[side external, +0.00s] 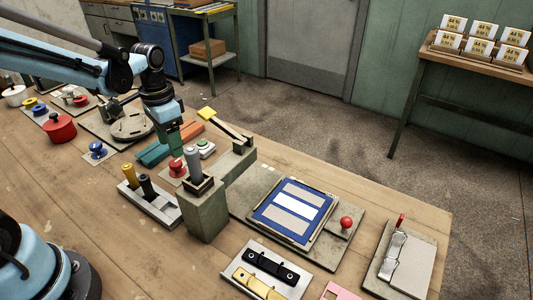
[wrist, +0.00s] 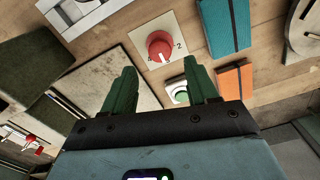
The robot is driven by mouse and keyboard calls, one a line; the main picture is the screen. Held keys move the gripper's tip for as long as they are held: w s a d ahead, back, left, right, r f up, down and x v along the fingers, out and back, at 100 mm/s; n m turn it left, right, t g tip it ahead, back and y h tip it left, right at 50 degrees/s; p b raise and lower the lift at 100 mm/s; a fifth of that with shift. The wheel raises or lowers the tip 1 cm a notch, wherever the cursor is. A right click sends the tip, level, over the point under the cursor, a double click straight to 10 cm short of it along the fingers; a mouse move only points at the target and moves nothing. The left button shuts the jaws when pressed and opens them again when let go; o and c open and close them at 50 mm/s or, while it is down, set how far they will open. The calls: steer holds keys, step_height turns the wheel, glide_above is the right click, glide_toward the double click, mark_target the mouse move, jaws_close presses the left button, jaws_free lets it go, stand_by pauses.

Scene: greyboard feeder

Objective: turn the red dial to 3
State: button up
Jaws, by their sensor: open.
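The red dial (wrist: 160,46) sits on a white square plate (wrist: 186,22) in the wrist view. A 2 is readable to its right and what looks like a 4 to its lower left. A small pale mark shows on the dial's lower side; I cannot tell exactly which number it points to. In the side external view the dial (side external: 177,168) is partly hidden behind a grey lever post. My gripper (wrist: 162,70) has its green fingers apart with nothing between them. In the side external view my gripper (side external: 175,142) is above the bench, close to the dial.
A green button (wrist: 181,96) on a white base is beside the dial. A teal book (wrist: 222,25) and an orange block (wrist: 235,90) lie near. A grey block with a lever (side external: 205,205) stands in front. A red pot (side external: 59,127) is farther left.

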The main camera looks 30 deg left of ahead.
mark_target(175, 164)
step_height(175, 164, up, 7)
stand_by(0.4)
steer(key=s+d+n+t, duration=0.3)
steer(key=s+d+t, duration=0.3)
steer(key=t, duration=0.1)
steer(key=shift+s+d+f, duration=0.2)
steer(key=shift+s+d, duration=0.05)
steer(key=shift+s, duration=0.1)
stand_by(1.1)
